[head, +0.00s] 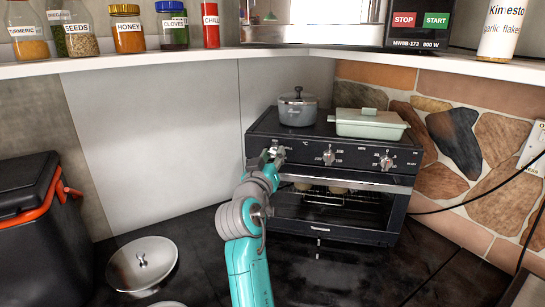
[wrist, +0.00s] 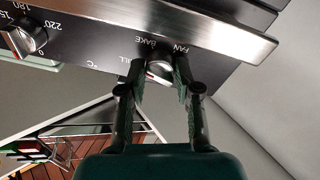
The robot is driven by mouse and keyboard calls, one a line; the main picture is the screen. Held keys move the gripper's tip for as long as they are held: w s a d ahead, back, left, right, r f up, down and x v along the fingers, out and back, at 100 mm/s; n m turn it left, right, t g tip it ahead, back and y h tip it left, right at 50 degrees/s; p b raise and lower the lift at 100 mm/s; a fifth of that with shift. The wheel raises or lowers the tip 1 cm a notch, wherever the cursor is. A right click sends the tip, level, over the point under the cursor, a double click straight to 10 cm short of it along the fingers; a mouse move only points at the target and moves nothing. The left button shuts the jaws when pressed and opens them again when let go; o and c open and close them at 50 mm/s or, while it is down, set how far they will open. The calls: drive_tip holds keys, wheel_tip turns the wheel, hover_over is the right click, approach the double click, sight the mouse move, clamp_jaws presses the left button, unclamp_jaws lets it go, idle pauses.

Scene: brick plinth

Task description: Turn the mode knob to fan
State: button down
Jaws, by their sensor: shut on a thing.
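The black toaster oven (head: 348,192) stands on the dark counter, with three knobs along its front panel. The mode knob (wrist: 161,69) is the leftmost one, with FAN, BAKE and a partly hidden label ending in ILL printed around it in the wrist view. My gripper (head: 270,156) is at this knob, and in the wrist view its two dark fingers (wrist: 160,77) are shut on it, one on each side. The fingers hide part of the knob, and I cannot tell which label its pointer faces.
The temperature knob (wrist: 27,37) sits beside it; a further knob (head: 386,162) is at the right. A grey pot (head: 297,110) and a pale green dish (head: 368,125) stand on the oven.

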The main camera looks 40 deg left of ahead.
drive_tip(key=m+h, duration=0.1)
drive_tip(key=m, duration=0.4)
drive_tip(key=shift+a, duration=0.1)
drive_tip(key=m, duration=0.6)
drive_tip(key=shift+h, duration=0.4)
drive_tip(key=m+g, duration=0.1)
drive_tip(key=m, duration=0.4)
drive_tip(key=shift+m, duration=0.3)
drive_tip(key=shift+r+m+g, duration=0.15)
drive_tip(key=shift+m+g, duration=0.25)
drive_tip(key=shift+m, duration=2)
drive_tip(key=c, duration=0.8)
unclamp_jaws()
